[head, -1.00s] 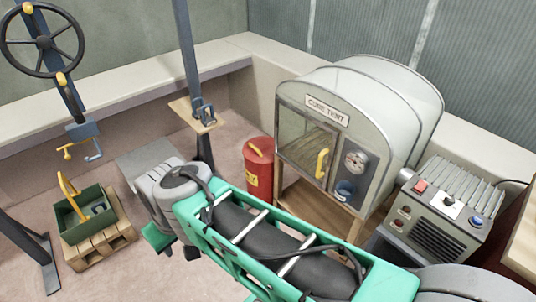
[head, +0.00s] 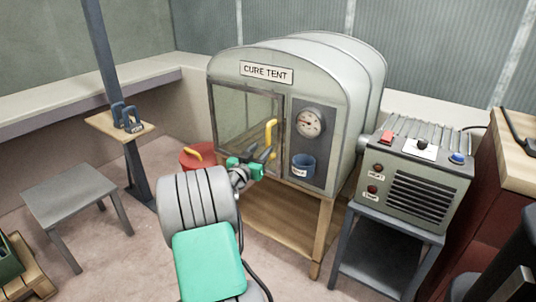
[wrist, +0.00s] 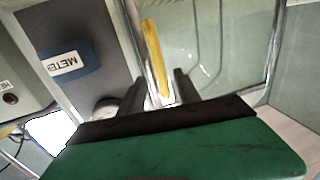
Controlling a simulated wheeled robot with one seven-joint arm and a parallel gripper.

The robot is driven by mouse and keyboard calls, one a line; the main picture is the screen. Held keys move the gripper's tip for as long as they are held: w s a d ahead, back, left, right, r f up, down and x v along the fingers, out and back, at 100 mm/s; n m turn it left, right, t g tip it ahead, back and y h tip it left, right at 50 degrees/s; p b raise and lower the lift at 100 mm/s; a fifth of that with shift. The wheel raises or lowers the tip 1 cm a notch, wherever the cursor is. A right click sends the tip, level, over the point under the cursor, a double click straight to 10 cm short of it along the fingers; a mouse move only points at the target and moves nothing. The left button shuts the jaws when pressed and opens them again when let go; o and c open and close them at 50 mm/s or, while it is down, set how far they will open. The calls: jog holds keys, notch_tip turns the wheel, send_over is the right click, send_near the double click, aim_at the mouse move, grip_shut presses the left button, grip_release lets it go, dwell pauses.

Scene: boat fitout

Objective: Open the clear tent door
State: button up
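The cure tent (head: 335,75) is a pale rounded cabinet on a wooden stand. Its clear door (head: 240,118) is shut in its dark frame, on the left of the front face. The yellow upright handle (head: 270,134) is at the door's right edge. My gripper (head: 265,154) is open at the handle's lower end. In the wrist view the two dark fingers (wrist: 156,92) are apart, with the yellow handle (wrist: 153,55) showing between them. I cannot tell whether they touch it. The clear panel also shows in the wrist view (wrist: 225,45).
A vented heater unit (head: 420,185) stands on a grey stand at right. A red bin (head: 190,157) is left of the tent, and a grey stool (head: 70,190) is farther left.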

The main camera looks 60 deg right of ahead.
aim_at(267, 142)
jog(key=d, duration=0.6)
jog(key=shift+w+b, duration=0.1)
jog(key=shift+b, duration=0.3)
jog(key=shift+d+r, duration=0.15)
jog(key=shift+d, duration=0.25)
grip_shut()
dwell(0.5)
